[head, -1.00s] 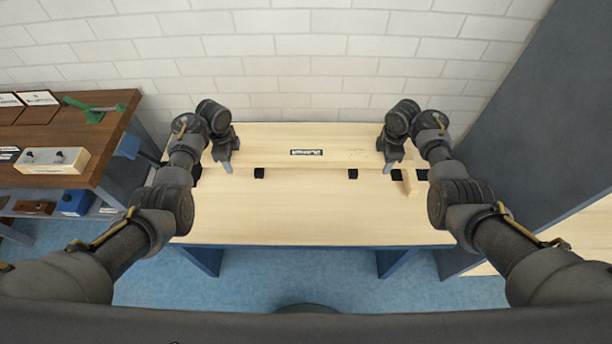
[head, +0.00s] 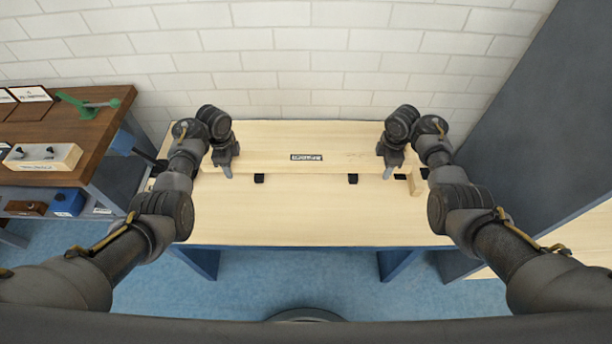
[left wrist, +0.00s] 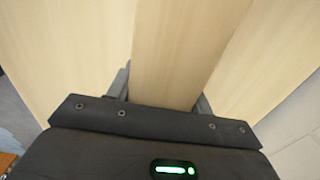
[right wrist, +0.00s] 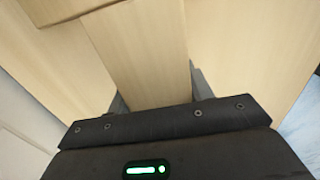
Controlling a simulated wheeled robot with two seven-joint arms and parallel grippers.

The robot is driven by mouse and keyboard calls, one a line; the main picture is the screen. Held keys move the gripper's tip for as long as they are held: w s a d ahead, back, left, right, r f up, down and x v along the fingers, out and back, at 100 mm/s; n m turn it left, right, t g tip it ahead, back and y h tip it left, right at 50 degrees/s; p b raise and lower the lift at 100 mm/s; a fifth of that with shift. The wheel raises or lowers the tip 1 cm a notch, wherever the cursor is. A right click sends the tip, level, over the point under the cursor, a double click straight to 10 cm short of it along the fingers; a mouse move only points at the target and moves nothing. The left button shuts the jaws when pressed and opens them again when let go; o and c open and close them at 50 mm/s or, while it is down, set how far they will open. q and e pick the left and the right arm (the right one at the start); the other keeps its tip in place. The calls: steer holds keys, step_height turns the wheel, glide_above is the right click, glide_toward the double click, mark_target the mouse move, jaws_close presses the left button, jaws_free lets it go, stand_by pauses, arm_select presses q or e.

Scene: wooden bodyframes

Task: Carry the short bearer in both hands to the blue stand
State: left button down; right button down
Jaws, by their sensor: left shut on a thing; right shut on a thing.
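The short bearer (head: 306,165), a pale wooden beam with a small dark label at its middle, lies across the back of a pale wooden worktop. My left gripper (head: 227,170) is shut on its left part, and the beam shows between the fingers in the left wrist view (left wrist: 180,50). My right gripper (head: 388,170) is shut on its right part, as the right wrist view (right wrist: 145,60) shows. The beam looks level. I cannot tell how far it is above the worktop. No separate blue stand can be made out.
The worktop (head: 310,215) has blue legs and is clear in front. Small black pads (head: 352,179) and a wooden block (head: 415,182) are on it. A brown bench (head: 85,135) with a green clamp stands left. A dark grey panel (head: 520,120) stands right, a brick wall behind.

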arm_select(q)
steer(key=shift+d+f, duration=0.1)
steer(key=shift+f, duration=0.35)
arm_select(e)
steer(key=shift+f, duration=0.45)
arm_select(q)
steer(key=c, duration=1)
jaws_free()
steer(key=shift+f+b, duration=0.1)
steer(key=shift+b, duration=0.2)
steer(key=shift+c, duration=0.2)
arm_select(e)
steer(key=c, duration=1)
jaws_free()
steer(key=shift+c, duration=0.2)
arm_select(q)
steer(key=o, duration=0.4)
arm_select(e)
steer(key=o, duration=0.4)
arm_select(q)
steer(key=shift+o, duration=0.2)
arm_select(e)
steer(key=shift+o, duration=0.2)
arm_select(q)
step_height(320, 180, up, 12)
steer(key=shift+r, duration=0.1)
arm_select(e)
step_height(320, 180, up, 7)
steer(key=shift+a+f, duration=0.1)
steer(key=shift+r, duration=0.4)
